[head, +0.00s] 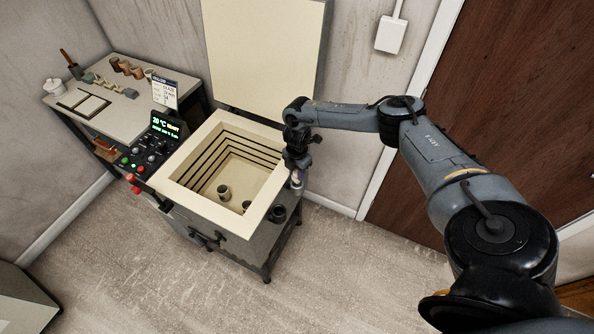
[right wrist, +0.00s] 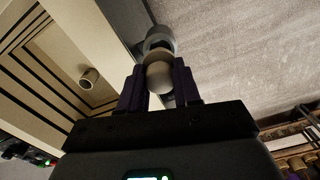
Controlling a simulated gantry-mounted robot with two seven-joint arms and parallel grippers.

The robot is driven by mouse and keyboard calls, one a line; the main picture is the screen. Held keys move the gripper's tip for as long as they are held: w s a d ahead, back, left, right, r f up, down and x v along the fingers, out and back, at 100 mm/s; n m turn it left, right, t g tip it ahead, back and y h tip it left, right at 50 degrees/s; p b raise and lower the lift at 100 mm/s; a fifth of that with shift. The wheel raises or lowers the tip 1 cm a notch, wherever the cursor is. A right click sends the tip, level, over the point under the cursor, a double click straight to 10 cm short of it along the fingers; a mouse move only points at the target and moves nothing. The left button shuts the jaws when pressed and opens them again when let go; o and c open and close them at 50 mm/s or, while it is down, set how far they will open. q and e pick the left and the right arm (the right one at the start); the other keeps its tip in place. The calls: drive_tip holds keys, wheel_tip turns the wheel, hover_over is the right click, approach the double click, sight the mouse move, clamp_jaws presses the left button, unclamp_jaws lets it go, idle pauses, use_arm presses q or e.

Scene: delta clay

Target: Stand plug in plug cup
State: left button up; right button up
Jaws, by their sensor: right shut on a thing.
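My right gripper (head: 296,184) is at the right side of the kiln, pointing down. In the right wrist view its dark fingers (right wrist: 160,88) are shut on a pale, rounded plug (right wrist: 158,74). A grey round cup (right wrist: 159,36), apparently the plug cup, shows just beyond the plug, partly hidden by it. In the head view a dark cup (head: 278,213) stands at the kiln's right side, close to the gripper. I cannot tell whether the plug touches the cup. My left gripper is not in view.
The open kiln (head: 178,190) holds two small cups (head: 223,191) on its floor. Its raised lid (head: 262,55) stands behind. A control panel (head: 150,148) is at its left. A side table (head: 128,112) with pots and tools is at the back left.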

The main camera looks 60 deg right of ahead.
drive_tip(key=shift+f, duration=0.35)
idle(0.5)
drive_tip(key=shift+f, duration=0.15)
idle(0.4)
drive_tip(key=shift+f, duration=0.35)
drive_tip(key=shift+f+b, duration=0.15)
drive_tip(key=shift+b, duration=0.15)
drive_tip(key=shift+f, duration=0.1)
drive_tip(key=shift+f, duration=0.25)
drive_tip(key=shift+f+b, duration=0.15)
drive_tip(key=shift+b, duration=0.15)
drive_tip(key=shift+f, duration=0.25)
